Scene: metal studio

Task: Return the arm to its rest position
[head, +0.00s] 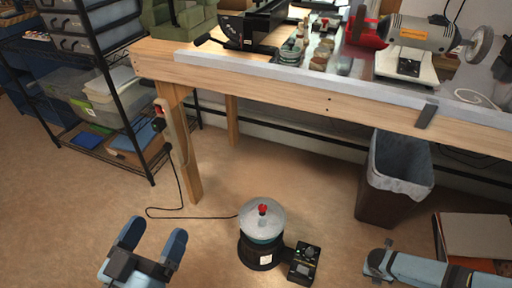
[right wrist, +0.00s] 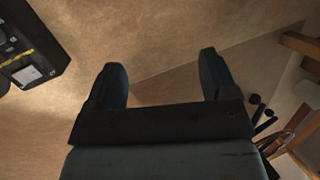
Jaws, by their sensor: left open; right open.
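My left gripper (head: 148,243) shows at the lower left of the head view, above the floor. Its two blue fingers are spread apart with nothing between them. My right arm comes in at the lower right of the head view, and part of it is cut off by the frame. In the right wrist view my right gripper (right wrist: 165,85) has its two dark fingers spread wide. Only the tan floor shows between them.
A wooden workbench (head: 300,92) with tools on it crosses the back. A lined bin (head: 385,195) stands under the bench. A black shelf rack (head: 120,110) is at left.

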